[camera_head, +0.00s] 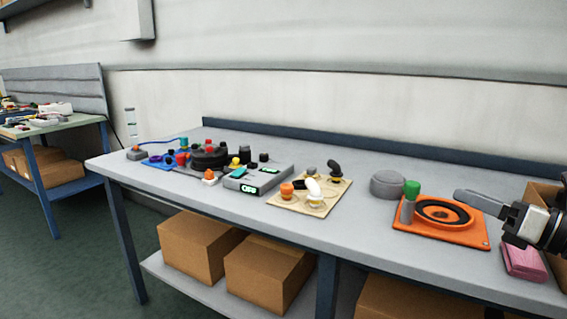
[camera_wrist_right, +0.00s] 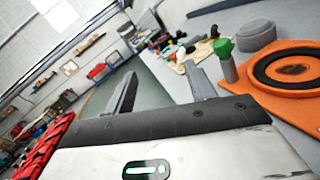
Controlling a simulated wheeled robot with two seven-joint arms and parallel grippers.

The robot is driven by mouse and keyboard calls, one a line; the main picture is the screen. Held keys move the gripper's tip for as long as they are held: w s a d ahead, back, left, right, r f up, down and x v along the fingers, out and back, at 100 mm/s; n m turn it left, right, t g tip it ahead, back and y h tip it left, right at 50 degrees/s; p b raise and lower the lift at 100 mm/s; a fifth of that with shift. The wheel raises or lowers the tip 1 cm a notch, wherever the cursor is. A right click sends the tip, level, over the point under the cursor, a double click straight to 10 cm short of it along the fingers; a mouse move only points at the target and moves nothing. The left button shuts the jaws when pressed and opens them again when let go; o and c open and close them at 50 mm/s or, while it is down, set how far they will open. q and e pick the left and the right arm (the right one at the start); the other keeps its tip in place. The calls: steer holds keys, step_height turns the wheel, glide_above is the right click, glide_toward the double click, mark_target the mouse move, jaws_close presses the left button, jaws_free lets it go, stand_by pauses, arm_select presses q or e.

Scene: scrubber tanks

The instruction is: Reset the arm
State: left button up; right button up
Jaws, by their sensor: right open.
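My right gripper (camera_head: 480,203) comes in from the right edge in the head view, above the right end of the grey workbench (camera_head: 330,150). Its fingers reach over the right side of an orange plate (camera_head: 410,237) with a black ring. In the right wrist view the two fingers of the gripper (camera_wrist_right: 160,85) stand apart with nothing between them. The orange plate (camera_wrist_right: 290,100) lies to the right of the fingers there. My left gripper is not in view.
Beside the plate are a green-capped cylinder (camera_head: 410,200), a grey round lid (camera_head: 387,184) and a pink block (camera_head: 524,262). A beige board with knobs (camera_head: 308,196) and a grey device with displays (camera_head: 258,178) stand further left. Cardboard boxes (camera_head: 268,270) fill the lower shelf.

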steer(key=s+a+f+m+t+h+p, duration=0.1)
steer(key=s+a+f+m+h, duration=0.15)
steer(key=f+m, duration=0.45)
steer(key=s+a+f+m+h+p, duration=0.1)
steer(key=s+a+f+m+h, duration=0.1)
steer(key=a+f+m, duration=0.35)
steer(key=s+a+f+m+t+h+p, duration=0.1)
steer(key=s+a+f+m+h, duration=0.1)
steer(key=f+m, duration=0.65)
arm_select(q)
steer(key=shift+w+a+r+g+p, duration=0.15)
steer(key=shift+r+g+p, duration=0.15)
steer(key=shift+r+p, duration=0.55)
arm_select(e)
steer(key=s+a+f+m+g+h, duration=0.1)
steer(key=s+a+f+m+g, duration=0.2)
steer(key=s+m, duration=0.4)
steer(key=s+a+f+m+g, duration=0.3)
steer(key=s+a+f+m, duration=0.2)
steer(key=s+a+m, duration=0.2)
steer(key=a+m, duration=0.1)
steer(key=m, duration=0.1)
steer(key=shift+s+a+f+m+h, duration=0.25)
steer(key=shift+s+f+m+h, duration=0.1)
steer(key=shift+s+f+m, duration=0.05)
